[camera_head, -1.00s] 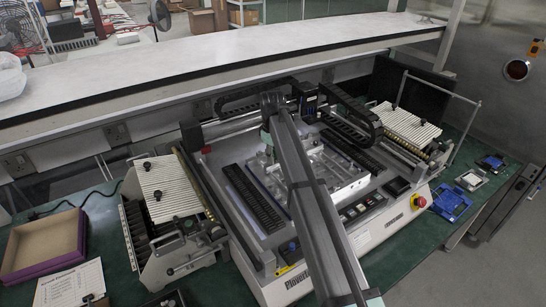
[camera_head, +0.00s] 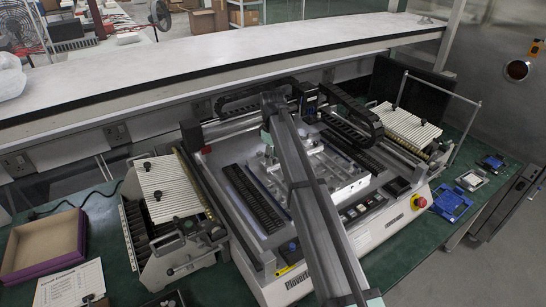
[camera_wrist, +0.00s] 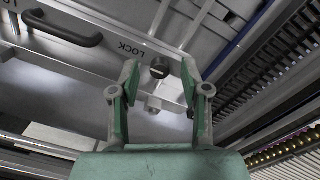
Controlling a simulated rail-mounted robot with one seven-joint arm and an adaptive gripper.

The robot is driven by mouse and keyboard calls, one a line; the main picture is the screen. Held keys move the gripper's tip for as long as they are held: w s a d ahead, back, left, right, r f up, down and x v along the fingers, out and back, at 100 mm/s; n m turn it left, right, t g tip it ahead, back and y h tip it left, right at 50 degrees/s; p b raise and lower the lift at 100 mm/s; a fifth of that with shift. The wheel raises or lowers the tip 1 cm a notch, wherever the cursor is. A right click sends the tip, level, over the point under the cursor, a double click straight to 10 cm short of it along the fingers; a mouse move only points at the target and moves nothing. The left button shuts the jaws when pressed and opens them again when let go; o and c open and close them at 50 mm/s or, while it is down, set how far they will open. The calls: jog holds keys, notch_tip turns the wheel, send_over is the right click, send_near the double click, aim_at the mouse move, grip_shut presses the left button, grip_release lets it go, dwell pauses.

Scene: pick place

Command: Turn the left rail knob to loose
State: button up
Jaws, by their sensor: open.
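A small dark round knob (camera_wrist: 160,68) shows in the wrist view on a light metal rail block, with the printed word LOCK to its left. I take it for the left rail knob, but cannot tell which way it is turned. My gripper (camera_wrist: 160,72) is open, with its green fingers on either side of the knob; I see no clear contact. In the head view my arm crosses the pick and place machine (camera_head: 385,222) and covers part of its bed. The knob cannot be made out there.
A black handle (camera_wrist: 62,28) lies left of the knob in the wrist view. Ribbed feeder racks (camera_head: 170,187) flank the machine. A cardboard box (camera_head: 42,247) and a printed sheet (camera_head: 70,285) lie on the green bench. A long shelf (camera_head: 200,60) runs behind.

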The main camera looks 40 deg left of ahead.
notch_tip(320, 180, up, 12)
jog(key=shift+s+f, duration=0.15)
jog(key=shift+s, duration=0.05)
dwell(0.6)
